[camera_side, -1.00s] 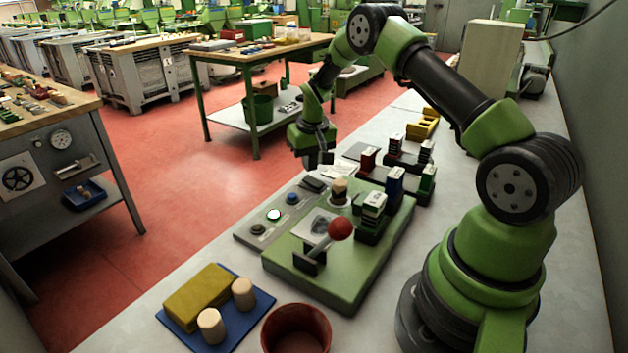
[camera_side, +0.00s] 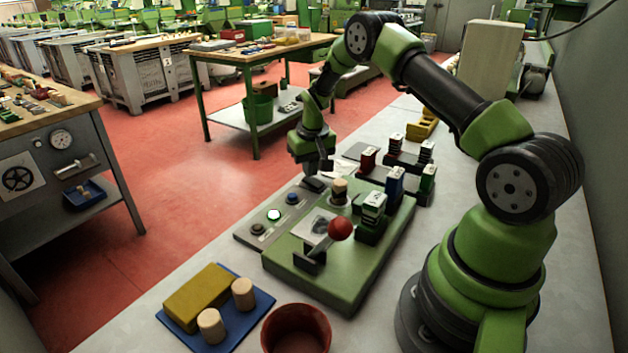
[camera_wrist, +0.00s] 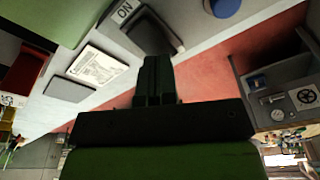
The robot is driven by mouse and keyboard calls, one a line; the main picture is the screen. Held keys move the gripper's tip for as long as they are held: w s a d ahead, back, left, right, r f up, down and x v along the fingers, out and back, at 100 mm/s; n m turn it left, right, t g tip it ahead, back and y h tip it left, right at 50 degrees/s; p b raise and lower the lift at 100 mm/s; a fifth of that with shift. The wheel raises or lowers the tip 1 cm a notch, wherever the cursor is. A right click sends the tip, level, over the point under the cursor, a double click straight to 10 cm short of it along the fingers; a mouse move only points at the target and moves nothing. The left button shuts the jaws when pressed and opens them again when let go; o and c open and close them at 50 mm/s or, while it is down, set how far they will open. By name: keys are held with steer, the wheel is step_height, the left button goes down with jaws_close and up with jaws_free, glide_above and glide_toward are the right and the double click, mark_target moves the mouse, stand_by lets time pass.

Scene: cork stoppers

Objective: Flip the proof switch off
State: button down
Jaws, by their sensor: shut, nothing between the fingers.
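The proof switch appears to be the dark rocker (camera_side: 314,184) at the far end of the grey control strip (camera_side: 247,236). In the wrist view the dark rocker (camera_wrist: 152,32) lies just past my fingertips, beside a label (camera_wrist: 124,11) reading ON. My gripper (camera_side: 319,173) points down just above the rocker's far end. Its fingers (camera_wrist: 154,65) are shut together with nothing between them. The fingertips overlap the rocker's edge in the wrist view; I cannot tell whether they touch it.
Stamp holders (camera_side: 395,184) stand right of my gripper. A white card (camera_wrist: 95,65) lies near the rocker.

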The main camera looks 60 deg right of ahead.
steer(key=shift+f, duration=0.6)
stand_by(0.3)
steer(key=shift+r, duration=3.5)
steer(key=shift+r, duration=0.1)
steer(key=s+a+r+t, duration=0.2)
steer(key=s+a+r, duration=0.3)
steer(key=r, duration=0.4)
steer(key=s+a+r+t, duration=0.1)
steer(key=s+a+r, duration=0.2)
steer(key=a+r, duration=0.6)
steer(key=s+a+r+n+t+y, duration=0.1)
steer(key=s+a, duration=0.2)
steer(key=s, duration=0.5)
steer(key=s+a+r+n+t+y, duration=0.1)
steer(key=s+a, duration=0.2)
steer(key=s, duration=0.4)
steer(key=shift+s+a+r+t+y, duration=0.3)
steer(key=shift+s+a+r+y, duration=0.05)
steer(key=shift+y, duration=0.05)
